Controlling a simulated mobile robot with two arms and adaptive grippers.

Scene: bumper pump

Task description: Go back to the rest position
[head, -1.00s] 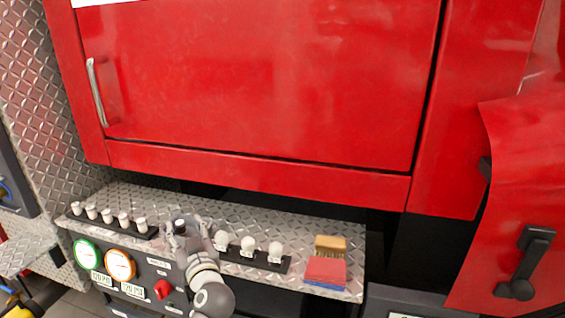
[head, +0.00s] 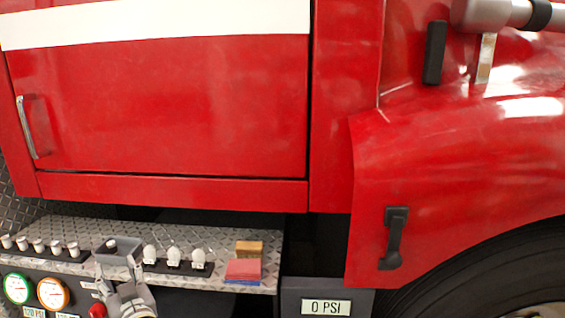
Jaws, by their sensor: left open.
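My left gripper (head: 120,248) is at the lower left of the head view, in front of the diamond-plate bumper ledge (head: 75,233). It is open, and no object shows between its fingers. It sits between a row of white knobs (head: 38,246) on its left and several white levers (head: 173,256) on its right. It hides part of the ledge and panel behind it; I cannot tell whether it touches them. My right gripper is out of view.
A red and blue sponge (head: 243,270) and a wooden brush (head: 249,248) lie on the ledge's right end. Below the ledge are a green gauge (head: 17,288), an orange gauge (head: 53,293) and a red knob (head: 97,311). A red truck body (head: 170,110) rises behind.

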